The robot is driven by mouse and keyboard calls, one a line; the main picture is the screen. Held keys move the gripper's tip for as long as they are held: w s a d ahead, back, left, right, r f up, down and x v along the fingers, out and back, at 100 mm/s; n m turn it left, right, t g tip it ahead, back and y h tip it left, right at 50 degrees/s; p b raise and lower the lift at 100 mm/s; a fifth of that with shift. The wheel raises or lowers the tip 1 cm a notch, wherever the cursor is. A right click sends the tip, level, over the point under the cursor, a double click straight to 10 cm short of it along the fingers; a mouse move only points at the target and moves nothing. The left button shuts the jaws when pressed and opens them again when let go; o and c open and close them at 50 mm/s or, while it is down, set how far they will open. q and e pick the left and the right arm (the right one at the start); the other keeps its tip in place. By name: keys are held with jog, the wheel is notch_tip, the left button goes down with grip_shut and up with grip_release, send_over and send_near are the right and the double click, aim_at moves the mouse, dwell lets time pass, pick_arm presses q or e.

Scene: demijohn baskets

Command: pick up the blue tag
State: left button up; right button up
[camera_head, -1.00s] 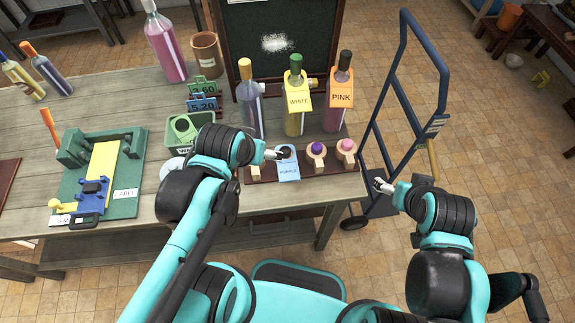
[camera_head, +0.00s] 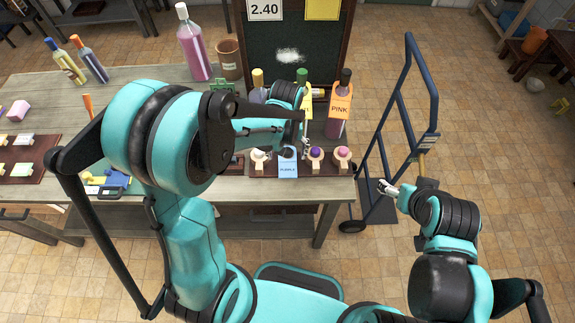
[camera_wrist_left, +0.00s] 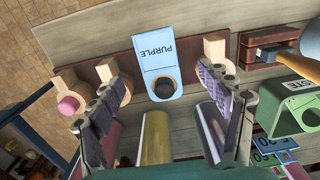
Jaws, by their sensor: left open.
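The blue tag (camera_head: 288,168), marked PURPLE, hangs on a peg of the dark rack (camera_head: 328,168) at the table's front edge. In the left wrist view the tag (camera_wrist_left: 158,55) is near the middle, with a dark round peg end showing in its hole. My left gripper (camera_head: 291,142) is over the rack, close to the tag. In the left wrist view its two fingers (camera_wrist_left: 163,100) are spread wide on either side of the tag, with nothing between them gripped. My right gripper (camera_head: 387,188) is off the table's right side, and its finger gap is too small to judge.
Pegs with purple (camera_head: 316,153) and pink (camera_head: 342,152) ends flank the tag on the right; a white-ended peg (camera_head: 259,155) is on the left. Bottles, including one tagged PINK (camera_head: 339,105), stand close behind. A blue hand truck (camera_head: 418,105) stands right of the table.

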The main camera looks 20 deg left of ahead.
aim_at(287, 166)
pick_arm(q)
jog(key=shift+w+d+f+b, duration=0.1)
jog(key=shift+f+b, duration=0.2)
jog(key=shift+f, duration=1.05)
jog(key=shift+d+f+b, duration=0.1)
jog(key=shift+f+b, duration=0.2)
jog(key=shift+f, duration=1.05)
jog(key=shift+f+b, duration=0.25)
jog(key=shift+b, duration=0.1)
jog(key=c, duration=0.8)
